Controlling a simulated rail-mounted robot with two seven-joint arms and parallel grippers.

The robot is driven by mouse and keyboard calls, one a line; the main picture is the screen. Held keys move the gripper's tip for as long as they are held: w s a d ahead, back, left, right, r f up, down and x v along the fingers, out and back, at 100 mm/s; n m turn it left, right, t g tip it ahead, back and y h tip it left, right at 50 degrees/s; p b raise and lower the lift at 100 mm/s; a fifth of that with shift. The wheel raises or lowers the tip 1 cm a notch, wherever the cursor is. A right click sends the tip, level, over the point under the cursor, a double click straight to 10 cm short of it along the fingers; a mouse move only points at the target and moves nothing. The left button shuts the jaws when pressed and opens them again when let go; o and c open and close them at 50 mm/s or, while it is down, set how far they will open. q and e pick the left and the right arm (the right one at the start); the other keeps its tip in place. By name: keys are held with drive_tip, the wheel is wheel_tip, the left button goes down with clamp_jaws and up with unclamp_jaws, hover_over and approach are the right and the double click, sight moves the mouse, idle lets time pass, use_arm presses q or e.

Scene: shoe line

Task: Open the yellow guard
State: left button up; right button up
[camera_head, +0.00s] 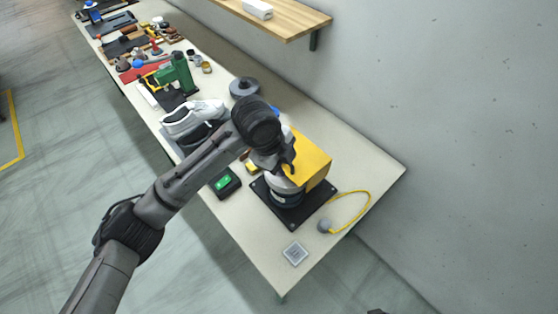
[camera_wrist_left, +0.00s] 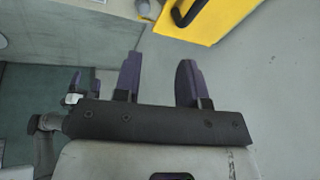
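The yellow guard (camera_head: 313,160) sits over a machine on a black base plate (camera_head: 309,210) at the near end of the bench. In the left wrist view the yellow guard (camera_wrist_left: 215,18) shows at the top, with a black handle (camera_wrist_left: 187,10) on it. My left gripper (camera_head: 288,166) is over the guard's left side in the head view and hides part of it. In the wrist view the fingers of my left gripper (camera_wrist_left: 158,72) are apart with nothing between them, and the handle lies beyond the fingertips.
A green-lit box (camera_head: 224,183) stands left of the base plate. A yellow cable (camera_head: 352,205) and a square pad (camera_head: 295,254) lie nearer the bench end. A white shoe (camera_head: 193,118) and a green press (camera_head: 178,74) stand farther back. A wall runs along the right.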

use_arm(q)
drive_tip(key=w+a+r+m+y+b, duration=0.25)
drive_tip(key=w+r+b, duration=0.2)
drive_tip(key=r, duration=0.25)
drive_tip(key=shift+m+h, duration=0.25)
drive_tip(key=shift+h, duration=0.1)
drive_tip(key=w+f, duration=0.1)
drive_tip(key=f, duration=0.3)
drive_tip(key=d+f, duration=0.1)
drive_tip(key=f, duration=0.3)
drive_tip(key=w+f, duration=0.1)
drive_tip(key=f, duration=0.3)
drive_tip(key=shift+w+d+f, duration=0.3)
drive_tip(key=shift+d+f, duration=0.05)
drive_tip(key=shift+f, duration=0.05)
drive_tip(key=c, duration=0.4)
clamp_jaws()
